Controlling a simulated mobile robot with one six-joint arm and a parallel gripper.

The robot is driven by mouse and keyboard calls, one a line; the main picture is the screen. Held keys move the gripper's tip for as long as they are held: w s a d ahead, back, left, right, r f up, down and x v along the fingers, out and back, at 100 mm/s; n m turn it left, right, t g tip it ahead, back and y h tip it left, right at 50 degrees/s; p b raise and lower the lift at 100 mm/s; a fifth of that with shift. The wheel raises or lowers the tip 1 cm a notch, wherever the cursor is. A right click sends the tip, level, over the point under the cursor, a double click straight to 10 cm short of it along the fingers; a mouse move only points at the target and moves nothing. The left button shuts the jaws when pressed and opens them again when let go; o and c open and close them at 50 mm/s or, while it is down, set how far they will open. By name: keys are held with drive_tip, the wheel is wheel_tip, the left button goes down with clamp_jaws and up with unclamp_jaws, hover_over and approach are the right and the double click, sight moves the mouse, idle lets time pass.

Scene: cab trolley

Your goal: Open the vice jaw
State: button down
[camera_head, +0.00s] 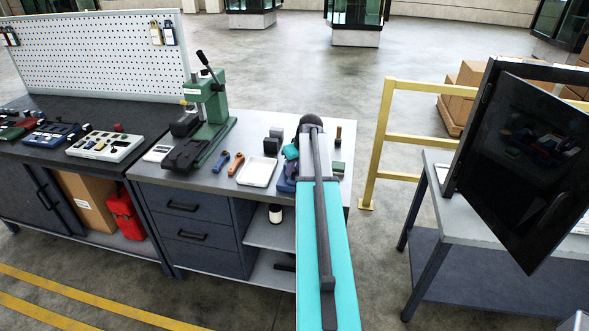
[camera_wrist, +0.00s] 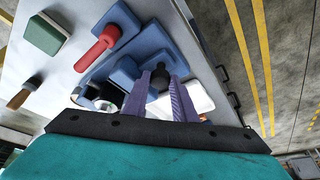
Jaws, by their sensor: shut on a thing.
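The blue vice (camera_wrist: 158,52) fills the middle of the wrist view, with blue blocks and a red handle (camera_wrist: 95,50) on its left side. My gripper (camera_wrist: 158,82) has its two purple fingers on either side of a black knob (camera_wrist: 158,75) at the vice, and is shut on it. Whether the knob turns or slides the jaw cannot be told.
The bench top (camera_head: 222,181) also holds a white tray (camera_head: 257,171), orange and blue tools, and a green press (camera_head: 207,112). A green block (camera_wrist: 46,34) and a wooden-handled brush (camera_wrist: 22,95) lie near the vice. A yellow rail (camera_head: 382,140) stands right of the bench.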

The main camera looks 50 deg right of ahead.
drive_tip(key=c, duration=1.5)
unclamp_jaws()
drive_tip(key=shift+o, duration=0.2)
drive_tip(key=shift+r, duration=0.15)
drive_tip(key=b+v, duration=0.4)
drive_tip(key=v, duration=0.9)
drive_tip(key=shift+s+r, duration=0.2)
drive_tip(key=shift+s, duration=0.05)
